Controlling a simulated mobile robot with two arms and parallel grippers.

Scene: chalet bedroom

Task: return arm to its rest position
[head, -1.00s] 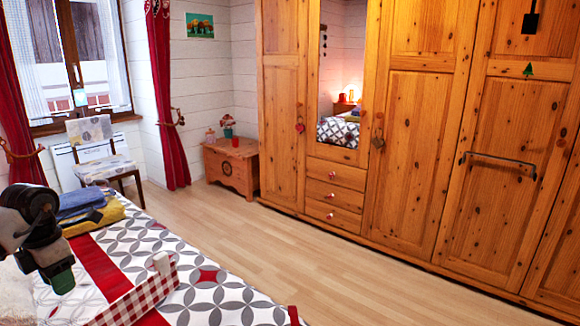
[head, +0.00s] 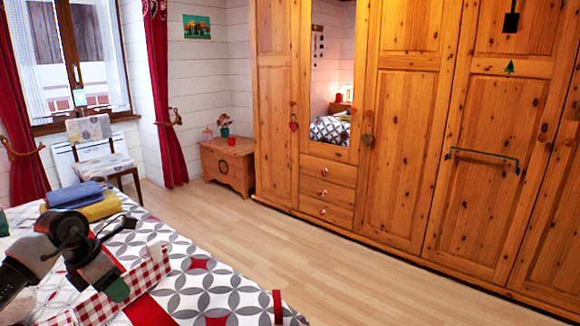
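My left arm comes in from the lower left in the head view. Its gripper (head: 117,290) points down over the bed, in front of a red-and-white checked basket (head: 150,274). The fingertips are small and dark, and I cannot tell whether they are apart or together. I see nothing clearly held in them. I cannot tell whether the gripper touches the basket. My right gripper is not in view.
The bed has a grey, white and red patterned cover (head: 205,290). Folded blue (head: 75,194) and yellow (head: 98,208) cloths lie at its far side. A chair (head: 98,150), a wooden chest (head: 228,168) and a large wardrobe (head: 400,150) stand beyond. The wooden floor (head: 300,245) between is clear.

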